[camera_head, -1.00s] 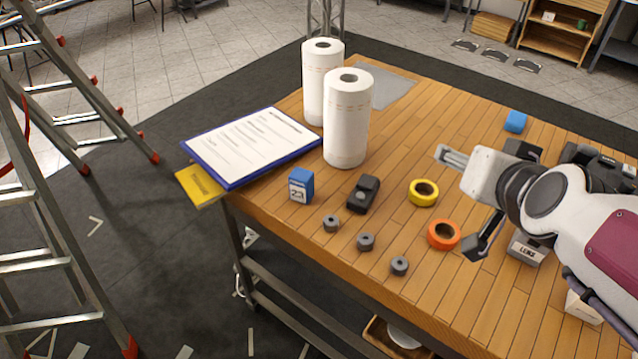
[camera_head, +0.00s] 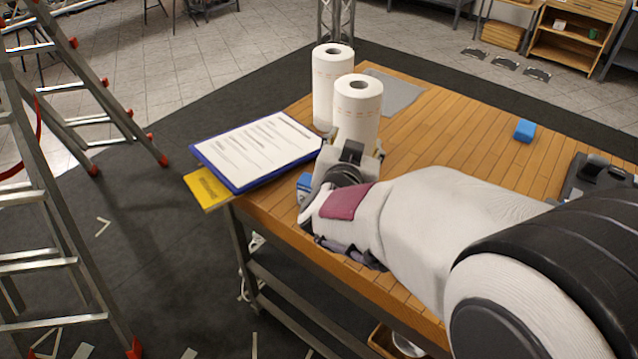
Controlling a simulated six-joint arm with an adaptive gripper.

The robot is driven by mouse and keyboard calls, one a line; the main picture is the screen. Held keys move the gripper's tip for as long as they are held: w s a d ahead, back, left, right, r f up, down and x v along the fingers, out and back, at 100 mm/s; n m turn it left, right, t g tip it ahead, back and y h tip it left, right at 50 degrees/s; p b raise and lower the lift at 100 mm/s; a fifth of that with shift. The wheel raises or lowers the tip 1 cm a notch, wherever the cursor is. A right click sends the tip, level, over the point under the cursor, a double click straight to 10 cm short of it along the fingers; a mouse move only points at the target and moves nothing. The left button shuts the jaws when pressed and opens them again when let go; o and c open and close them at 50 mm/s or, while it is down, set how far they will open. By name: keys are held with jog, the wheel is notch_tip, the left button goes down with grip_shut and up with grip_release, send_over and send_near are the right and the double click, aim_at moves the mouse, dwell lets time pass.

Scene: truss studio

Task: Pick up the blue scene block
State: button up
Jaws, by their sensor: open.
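The blue block with a white marked face (camera_head: 304,182) stands near the table's left front corner. Only a small blue part of it shows now, at the left edge of my gripper. My gripper (camera_head: 343,168) is open, beside or over this block and in front of the paper rolls. My arm hides the fingertips, so I cannot tell whether they touch the block. A second, plain blue block (camera_head: 525,130) lies alone at the back right of the wooden table, well away from my gripper.
Two upright paper rolls (camera_head: 357,108) stand just behind my gripper. A clipboard (camera_head: 257,151) and a yellow pad (camera_head: 207,188) lie at the left edge, partly overhanging. My arm covers the table's front, hiding the tape rolls and small grey parts.

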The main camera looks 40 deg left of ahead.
jog(key=t+h, duration=0.1)
jog(key=t, duration=0.1)
send_over(305, 195)
jog(key=d, duration=0.2)
jog(key=f, duration=0.6)
jog(key=shift+w+f, duration=0.3)
jog(key=shift+w, duration=0.1)
jog(key=s+f, duration=0.2)
jog(key=s+f+t+h, duration=0.1)
jog(key=s+f, duration=0.1)
jog(key=s+f+t, duration=0.1)
jog(key=f, duration=0.2)
jog(key=shift+s+a+m+h, duration=0.15)
jog(key=shift+s+m+h, duration=0.15)
jog(key=shift+s+m, duration=0.1)
jog(key=shift+s+f+t, duration=0.25)
jog(key=shift+f+t, duration=0.05)
jog(key=shift+x, duration=1.3)
jog(key=shift+w, duration=0.15)
jog(key=shift+x, duration=2.45)
jog(key=shift+a+f, duration=0.15)
jog(key=shift+f, duration=0.05)
